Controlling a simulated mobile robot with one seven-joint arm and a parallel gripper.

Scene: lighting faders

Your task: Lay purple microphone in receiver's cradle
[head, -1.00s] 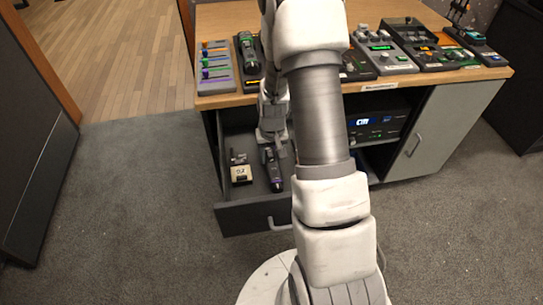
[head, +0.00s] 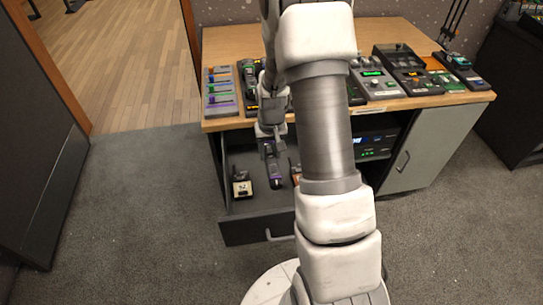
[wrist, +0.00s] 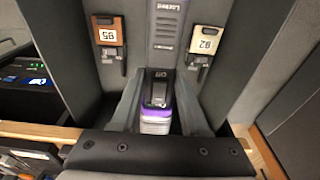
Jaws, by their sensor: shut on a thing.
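The purple microphone (head: 273,168) is dark with purple bands and hangs from my gripper (head: 269,130) over the open drawer (head: 258,228). In the wrist view, the fingers of my gripper (wrist: 157,100) are shut on both sides of the microphone (wrist: 155,122), whose purple ring shows near the palm. The microphone appears just above the drawer floor. A dark receiver with green and orange lights (head: 248,82) stands on the desk, partly behind my arm. I cannot tell whether it has the cradle.
Two tagged packs lie in the drawer, one cream (wrist: 205,40) and one orange (wrist: 108,32). A fader panel (head: 221,92) and several consoles (head: 374,80) stand on the desk (head: 240,40). A rack unit (head: 372,143) sits on the shelf below.

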